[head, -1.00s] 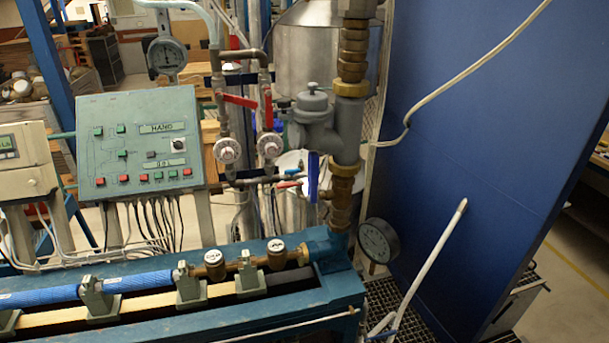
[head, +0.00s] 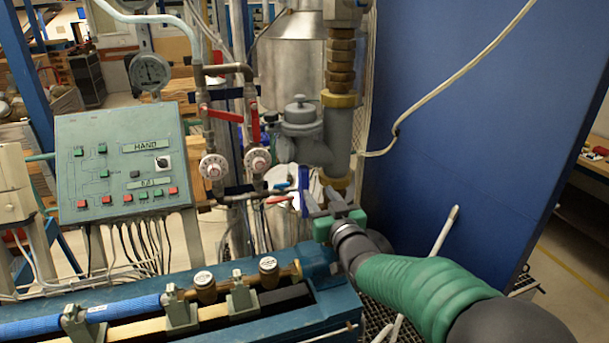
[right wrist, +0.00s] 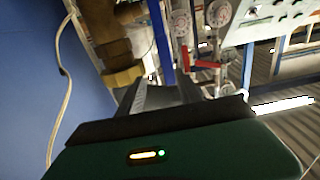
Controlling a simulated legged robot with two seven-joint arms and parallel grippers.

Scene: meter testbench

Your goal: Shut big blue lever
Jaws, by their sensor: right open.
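The big blue lever (head: 303,184) hangs upright beside the lower end of the grey and brass pipe in the head view. A blue upright bar (right wrist: 160,38), which appears to be this lever, shows beyond my fingers in the right wrist view. My right gripper (head: 322,204) is open and empty, just in front of and below the lever. Its fingers point toward the lever and partly cover its lower end in the head view. Whether they touch it I cannot tell. My left gripper is not in view.
Red levers (head: 255,122) and round dials (head: 257,160) stand left of the thick pipe (head: 339,130). A control panel (head: 122,160) is farther left. The teal bench (head: 305,318) lies below, and a blue wall panel (head: 460,120) bounds the right.

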